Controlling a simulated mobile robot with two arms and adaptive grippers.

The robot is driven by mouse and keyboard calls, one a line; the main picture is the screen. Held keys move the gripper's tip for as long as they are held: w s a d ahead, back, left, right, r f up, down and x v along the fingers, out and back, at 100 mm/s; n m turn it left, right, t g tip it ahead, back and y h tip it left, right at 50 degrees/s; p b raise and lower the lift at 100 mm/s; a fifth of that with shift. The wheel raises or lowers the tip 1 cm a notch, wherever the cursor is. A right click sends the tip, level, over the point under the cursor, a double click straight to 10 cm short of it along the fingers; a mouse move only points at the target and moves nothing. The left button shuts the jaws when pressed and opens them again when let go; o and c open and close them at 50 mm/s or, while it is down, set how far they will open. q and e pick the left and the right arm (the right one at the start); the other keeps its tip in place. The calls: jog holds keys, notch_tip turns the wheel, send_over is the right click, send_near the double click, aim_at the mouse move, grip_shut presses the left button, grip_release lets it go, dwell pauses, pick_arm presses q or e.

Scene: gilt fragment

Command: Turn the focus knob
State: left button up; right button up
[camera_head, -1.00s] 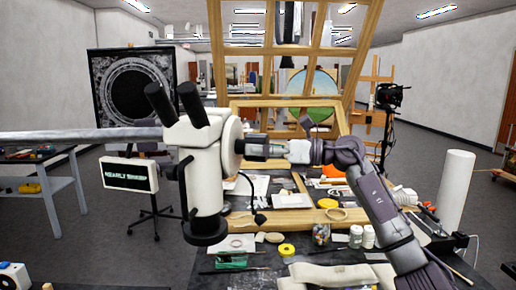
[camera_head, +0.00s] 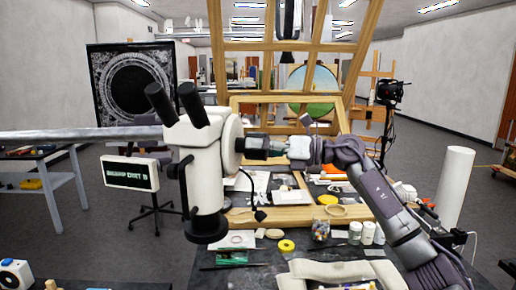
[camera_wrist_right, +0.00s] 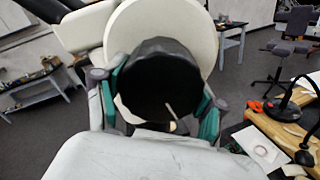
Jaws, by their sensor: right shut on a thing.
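The focus knob (camera_wrist_right: 158,82) is a black round knob on the side of the white microscope (camera_head: 208,168), facing my right arm. In the wrist view the microscope's cream round housing (camera_wrist_right: 175,25) is right behind the knob. My right gripper (camera_head: 258,148) reaches in from the right and is shut on the knob, with one teal-lined finger on each side of it. My left gripper is not in view.
A small display (camera_head: 131,173) with lit text hangs left of the microscope. The bench (camera_head: 270,280) below holds jars (camera_head: 368,232), a yellow roll (camera_head: 286,246) and a padded support (camera_head: 335,273). A white cylinder (camera_head: 456,190) stands at right. A wooden frame rises behind.

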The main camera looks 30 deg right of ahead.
jog(key=o, duration=1.1)
jog(key=shift+o, duration=0.2)
jog(key=shift+s+d, duration=0.1)
jog(key=v, duration=1.1)
jog(key=shift+s+d, duration=0.25)
dwell(0.4)
